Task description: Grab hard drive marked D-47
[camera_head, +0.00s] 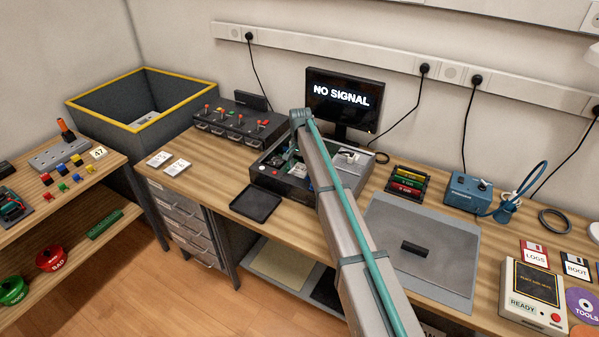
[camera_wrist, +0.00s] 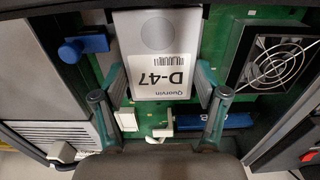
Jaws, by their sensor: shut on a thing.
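The hard drive marked D-47 (camera_wrist: 157,45) has a white label with a barcode and a grey disc mark. It lies over the green board inside the open computer case (camera_head: 268,177). In the wrist view my gripper (camera_wrist: 161,86) has one finger on each side of the drive's near end and is shut on it. In the head view my arm covers part of the case, and the drive cannot be made out there.
Inside the case are a fan (camera_wrist: 275,62), a blue part (camera_wrist: 90,45) and a blue stick (camera_wrist: 215,121) close to the fingers. A monitor (camera_head: 339,98) reading NO SIGNAL stands behind. A black tray (camera_head: 256,203) lies in front, and a grey mat (camera_head: 440,240) to the right.

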